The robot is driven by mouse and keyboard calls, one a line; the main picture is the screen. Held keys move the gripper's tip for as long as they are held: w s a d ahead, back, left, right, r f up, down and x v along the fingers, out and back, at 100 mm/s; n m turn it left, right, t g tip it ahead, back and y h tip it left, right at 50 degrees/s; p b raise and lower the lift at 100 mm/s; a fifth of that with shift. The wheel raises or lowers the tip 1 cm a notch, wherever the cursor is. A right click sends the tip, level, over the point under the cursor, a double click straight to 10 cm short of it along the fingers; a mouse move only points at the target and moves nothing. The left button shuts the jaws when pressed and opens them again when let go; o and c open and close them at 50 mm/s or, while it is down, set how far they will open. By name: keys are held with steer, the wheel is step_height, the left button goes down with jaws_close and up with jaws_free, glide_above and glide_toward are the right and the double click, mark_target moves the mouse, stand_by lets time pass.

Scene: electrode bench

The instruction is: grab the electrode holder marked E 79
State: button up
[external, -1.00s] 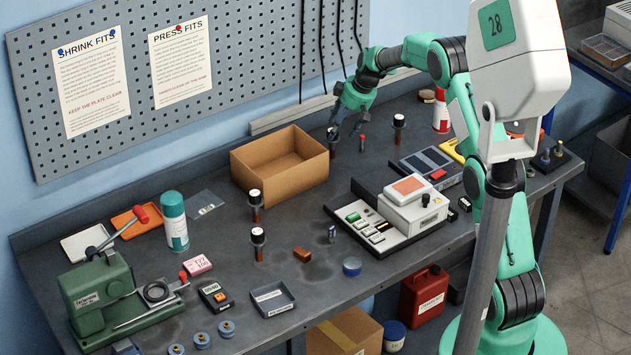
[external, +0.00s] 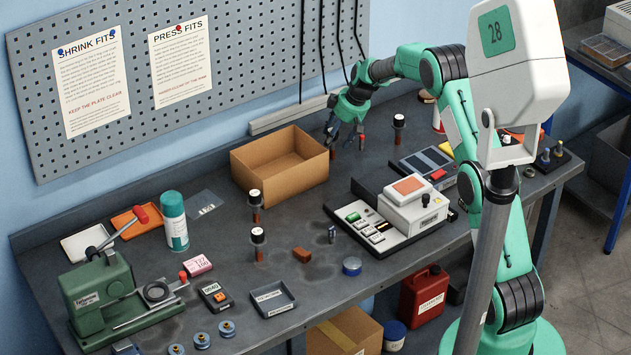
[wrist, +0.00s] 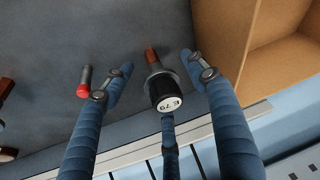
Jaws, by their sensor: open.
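The electrode holder marked E 79 (wrist: 167,95) has a black head with a white label and a copper-brown rod. The mark reads upside down in the wrist view. My gripper (wrist: 160,72) is open, with blue fingers on both sides of the holder and a third below it. I see gaps between the side fingers and the holder; contact with the third finger is unclear. In the external view my gripper (external: 345,136) is low over the back of the bench, right of the cardboard box, and its fingers mostly hide this holder.
A red-capped pin (wrist: 84,82) stands left of the holder, close outside the left finger. The open cardboard box (external: 262,172) is close on the other side. Another black-headed holder (external: 399,122) stands right of my gripper; two more (external: 255,196) stand nearer the bench middle.

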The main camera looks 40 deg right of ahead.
steer(key=shift+x, duration=0.95)
jaws_close()
